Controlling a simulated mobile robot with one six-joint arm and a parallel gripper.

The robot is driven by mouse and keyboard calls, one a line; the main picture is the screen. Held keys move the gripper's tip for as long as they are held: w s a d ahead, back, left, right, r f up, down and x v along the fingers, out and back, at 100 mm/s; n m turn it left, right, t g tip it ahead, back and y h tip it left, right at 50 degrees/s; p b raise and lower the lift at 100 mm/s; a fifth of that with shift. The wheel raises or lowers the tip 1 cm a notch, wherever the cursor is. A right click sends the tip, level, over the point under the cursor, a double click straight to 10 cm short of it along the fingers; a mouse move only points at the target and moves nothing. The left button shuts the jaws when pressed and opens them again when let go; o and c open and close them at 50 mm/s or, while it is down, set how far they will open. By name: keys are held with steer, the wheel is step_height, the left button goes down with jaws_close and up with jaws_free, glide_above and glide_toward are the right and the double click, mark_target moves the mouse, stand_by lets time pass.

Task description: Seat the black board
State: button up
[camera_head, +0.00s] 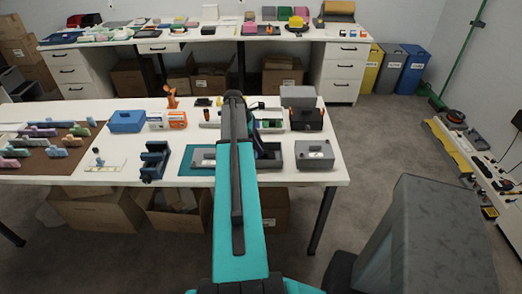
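My teal and black arm reaches up the middle of the view over the near white table (335,172). My gripper does not show; the arm hides what lies behind it. I cannot clearly pick out the black board. A dark open holder or tray (270,160) stands just right of my arm, partly hidden by it. Left of the arm a grey flat piece (204,157) lies on a teal mat (186,169). A grey box (314,154) stands right of the dark holder.
On the near table are a dark blue fixture (154,160), a blue box (127,121), orange-white boxes (177,120) and a black-fronted box (306,118). A brown mat (55,166) with coloured pieces lies left. A large grey block (430,245) fills the lower right.

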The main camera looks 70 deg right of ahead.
steer(key=b+v, duration=0.2)
steer(key=v, duration=0.9)
stand_by(0.8)
